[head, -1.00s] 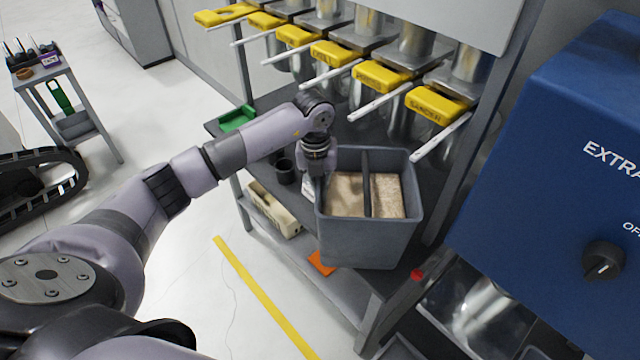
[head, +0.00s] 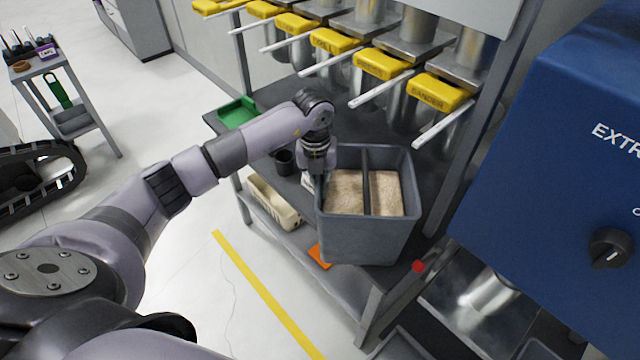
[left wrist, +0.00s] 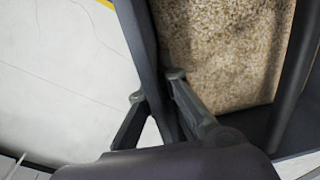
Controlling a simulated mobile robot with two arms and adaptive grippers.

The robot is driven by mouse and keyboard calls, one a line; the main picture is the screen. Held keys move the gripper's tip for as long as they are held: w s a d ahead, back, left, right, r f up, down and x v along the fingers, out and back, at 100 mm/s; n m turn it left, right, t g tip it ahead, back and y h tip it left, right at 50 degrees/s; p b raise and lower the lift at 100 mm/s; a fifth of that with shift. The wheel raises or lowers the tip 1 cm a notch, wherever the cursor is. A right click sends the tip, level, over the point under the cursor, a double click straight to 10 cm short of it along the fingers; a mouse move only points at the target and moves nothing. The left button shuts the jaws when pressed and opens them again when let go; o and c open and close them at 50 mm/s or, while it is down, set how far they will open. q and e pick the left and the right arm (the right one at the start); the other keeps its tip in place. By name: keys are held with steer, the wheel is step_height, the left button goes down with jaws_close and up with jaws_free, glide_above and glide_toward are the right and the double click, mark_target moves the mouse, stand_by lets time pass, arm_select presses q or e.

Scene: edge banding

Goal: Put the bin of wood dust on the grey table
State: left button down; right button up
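The bin of wood dust is a grey open tub (head: 366,238) with a divider across its top and pale tan dust on both sides. It stands upright at the front of a dark grey bench top (head: 225,133); its base hides the bench edge, so I cannot tell whether it rests there or hangs just above. My left gripper (head: 318,185) is at the bin's left rim. In the left wrist view, my left gripper's fingers (left wrist: 156,88) straddle the bin wall (left wrist: 143,45), one outside and one on the dust side, closed against it. My right gripper is out of view.
Yellow-handled gates (head: 382,65) on ducts stand behind the bin. A blue extractor box (head: 560,150) is close on the right. A green tray (head: 238,112) and a dark cup (head: 284,162) are left of the bin. A small grey cart (head: 90,122) stands far left, with open floor between.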

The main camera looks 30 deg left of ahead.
arm_select(q)
steer(key=shift+w+f+b, duration=0.15)
steer(key=shift+f+b, duration=0.1)
steer(key=shift+b, duration=0.1)
steer(key=c, duration=1.8)
jaws_free()
steer(key=shift+s, duration=0.2)
steer(key=shift+o, duration=0.4)
steer(key=shift+f, duration=0.1)
